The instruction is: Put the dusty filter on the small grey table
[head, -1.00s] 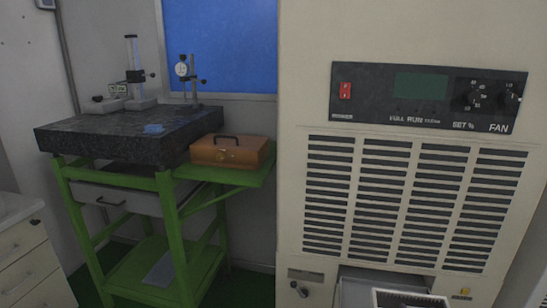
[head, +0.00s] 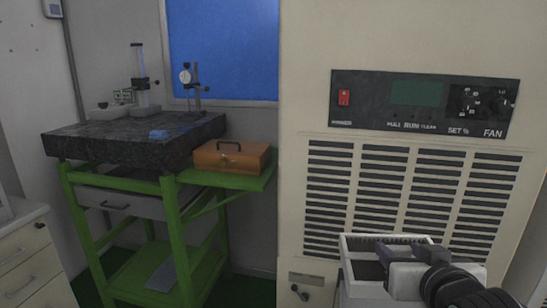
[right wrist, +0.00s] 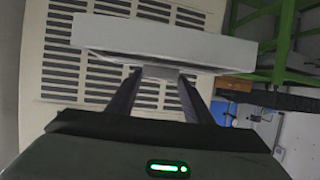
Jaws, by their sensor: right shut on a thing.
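The dusty filter (head: 364,292) is a shallow, white-framed box with a dark inside, at the lower right of the head view in front of the beige machine. My right gripper (head: 402,252) is shut on its frame. In the right wrist view the filter (right wrist: 165,42) is a pale slab across the ends of both fingers (right wrist: 160,73). The hand partly covers the filter in the head view. I cannot make out a small grey table in either view. My left gripper is not in view.
The beige machine (head: 325,115) with vents and a control panel fills the right. A green stand (head: 172,210) at left bears a dark stone slab (head: 90,140) with gauges and an orange box (head: 232,157). White drawers (head: 25,265) stand at lower left. Floor shows between.

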